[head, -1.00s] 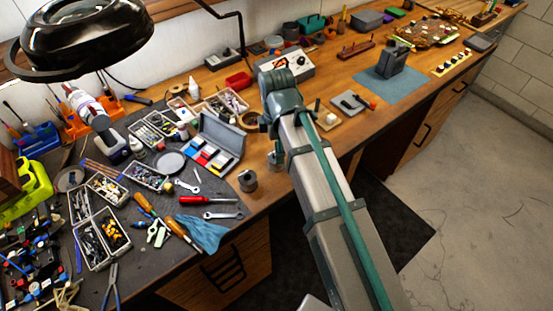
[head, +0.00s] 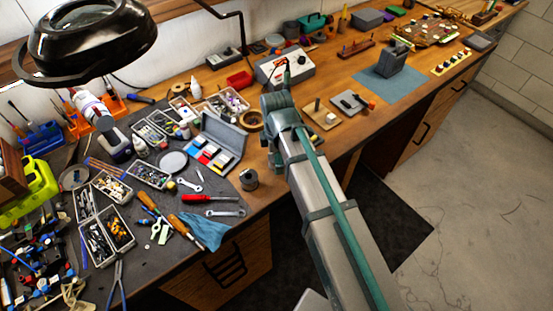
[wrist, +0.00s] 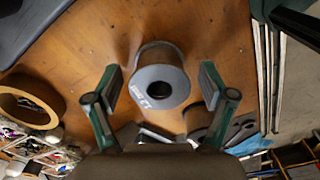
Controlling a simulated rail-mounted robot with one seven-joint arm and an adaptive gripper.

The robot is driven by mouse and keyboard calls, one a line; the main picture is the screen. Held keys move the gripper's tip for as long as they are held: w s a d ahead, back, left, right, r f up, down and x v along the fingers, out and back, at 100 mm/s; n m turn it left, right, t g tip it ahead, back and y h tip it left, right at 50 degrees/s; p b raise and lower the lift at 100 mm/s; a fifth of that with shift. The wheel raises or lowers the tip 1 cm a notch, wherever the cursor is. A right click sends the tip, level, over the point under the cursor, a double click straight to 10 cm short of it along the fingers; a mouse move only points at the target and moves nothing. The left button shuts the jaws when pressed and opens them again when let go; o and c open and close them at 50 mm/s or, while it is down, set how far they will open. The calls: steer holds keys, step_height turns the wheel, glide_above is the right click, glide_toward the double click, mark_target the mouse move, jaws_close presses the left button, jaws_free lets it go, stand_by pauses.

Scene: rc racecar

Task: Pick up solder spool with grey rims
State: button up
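My gripper (wrist: 160,82) is open, with one finger on each side of the spool in the picture. There is a visible gap between each finger and the spool.
A tan tape roll (head: 250,122) lies on the bench behind the spool and shows at left in the wrist view. A grey open case (head: 224,133), a red screwdriver (head: 197,198) and a wrench (head: 225,212) lie to the left. The bench's front edge is close by.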

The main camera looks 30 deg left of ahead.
steer(key=c, duration=1.4)
steer(key=shift+r, duration=0.2)
